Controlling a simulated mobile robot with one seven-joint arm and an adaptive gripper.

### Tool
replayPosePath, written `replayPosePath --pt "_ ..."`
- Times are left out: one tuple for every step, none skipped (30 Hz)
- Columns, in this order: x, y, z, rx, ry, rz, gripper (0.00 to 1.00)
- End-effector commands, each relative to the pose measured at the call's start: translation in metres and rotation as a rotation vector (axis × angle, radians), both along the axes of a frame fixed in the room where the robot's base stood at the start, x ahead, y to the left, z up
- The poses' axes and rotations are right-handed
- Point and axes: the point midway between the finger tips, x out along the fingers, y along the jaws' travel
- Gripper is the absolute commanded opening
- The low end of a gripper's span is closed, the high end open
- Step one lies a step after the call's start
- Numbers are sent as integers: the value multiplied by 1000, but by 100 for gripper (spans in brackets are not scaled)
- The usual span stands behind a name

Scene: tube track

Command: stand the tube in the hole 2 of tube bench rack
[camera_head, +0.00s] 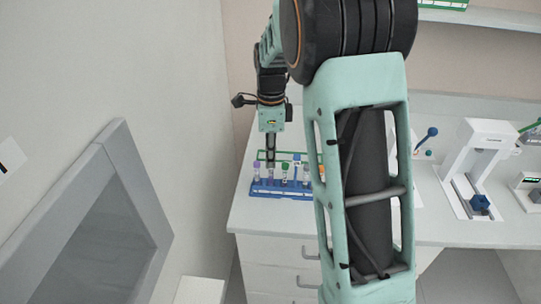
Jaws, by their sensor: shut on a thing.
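The blue tube bench rack (290,191) stands on the left end of the white bench and holds several tubes with coloured caps. A purple-capped tube (256,169) is at its left end and a green-capped tube (285,168) is near its middle. My gripper (270,164) points down at the rack's left half and is shut on a tube. The held tube is too small and too covered by the fingers to make out clearly. Hole numbers cannot be read, and my arm hides the rack's right end.
A green-edged rack (263,155) is behind the blue one, partly hidden. A white stand (478,165) with a blue part is on the bench at right. A blue round-headed tool (432,132) is near it. A grey framed panel (95,225) is at left.

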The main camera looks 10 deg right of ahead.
Motion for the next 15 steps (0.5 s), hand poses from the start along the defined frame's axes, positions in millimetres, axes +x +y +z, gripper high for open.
replayPosePath --pt "0 0 0 0 0 0 0" --pt "0 0 0 0 0 0 0" --pt "0 0 0 0 0 0 0" --pt "0 0 0 0 0 0 0" --pt "0 0 0 0 0 0 0" --pt "0 0 -1 0 0 0 0" --pt "0 0 -1 0 0 0 0" --pt "0 0 -2 0 0 0 0" --pt "0 0 -3 0 0 0 0" --pt "0 0 -4 0 1 0 0" --pt "0 0 -5 0 1 0 0" --pt "0 0 -6 0 1 0 0" --pt "0 0 -7 0 1 0 0" --pt "0 0 -8 0 1 0 0" --pt "0 0 -9 0 1 0 0"
